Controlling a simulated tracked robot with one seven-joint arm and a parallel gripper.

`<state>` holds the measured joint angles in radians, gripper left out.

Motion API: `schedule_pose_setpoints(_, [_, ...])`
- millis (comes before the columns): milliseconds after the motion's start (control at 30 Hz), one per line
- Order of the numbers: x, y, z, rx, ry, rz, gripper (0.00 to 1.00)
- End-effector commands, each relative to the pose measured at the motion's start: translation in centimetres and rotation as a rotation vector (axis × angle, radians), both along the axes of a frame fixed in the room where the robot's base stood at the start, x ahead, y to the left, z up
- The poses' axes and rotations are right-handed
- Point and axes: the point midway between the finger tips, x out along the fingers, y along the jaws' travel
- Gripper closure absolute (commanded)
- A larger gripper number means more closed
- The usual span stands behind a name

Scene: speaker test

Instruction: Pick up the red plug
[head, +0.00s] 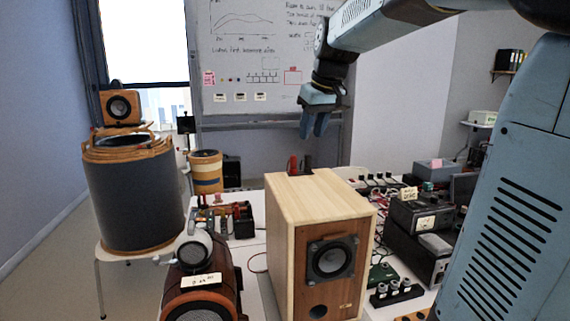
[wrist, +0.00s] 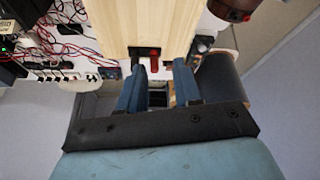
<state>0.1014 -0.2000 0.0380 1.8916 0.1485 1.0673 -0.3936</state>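The red plug (head: 293,165) stands upright just behind the top of the wooden speaker (head: 282,222) in the head view, with a dark piece (head: 307,162) beside it. In the wrist view the red plug (wrist: 154,63) shows near the back edge of the pale speaker top (wrist: 140,22), next to a small black plate (wrist: 144,52) with a red spot. My gripper (head: 314,132) points down above and behind the speaker, higher than the plug. In the wrist view my gripper (wrist: 159,67) has its blue fingers apart, with the red plug appearing between the tips. Nothing is held.
A large dark drum (head: 132,195) with coiled cable stands left, with a small speaker (head: 121,107) above it. Black instruments (head: 420,222) and wires crowd the table at right. A whiteboard (head: 245,55) is behind. Air around my gripper looks clear.

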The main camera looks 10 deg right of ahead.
Motion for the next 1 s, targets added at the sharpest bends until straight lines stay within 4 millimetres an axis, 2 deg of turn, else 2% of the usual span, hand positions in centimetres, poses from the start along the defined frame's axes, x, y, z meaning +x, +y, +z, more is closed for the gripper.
schedule_pose_setpoints(33, [1.9, -0.3, 0.2, 0.001, 0.007, 0.018, 0.67])
schedule_pose_setpoints(100, [4.0, -0.5, 0.5, 0.003, 0.011, 0.044, 0.67])
schedule_pose_setpoints(300, [8.0, -1.2, 0.9, 0.006, 0.015, 0.096, 0.67])
schedule_pose_setpoints(433, [9.0, -1.3, 0.8, 0.008, 0.016, 0.111, 0.67])
schedule_pose_setpoints(533, [9.5, -1.2, 0.0, 0.008, 0.018, 0.114, 0.67])
schedule_pose_setpoints(800, [11.0, -0.4, -4.3, 0.008, 0.018, 0.114, 0.67])
schedule_pose_setpoints(1000, [11.9, -0.1, -6.5, 0.008, 0.016, 0.113, 0.67])
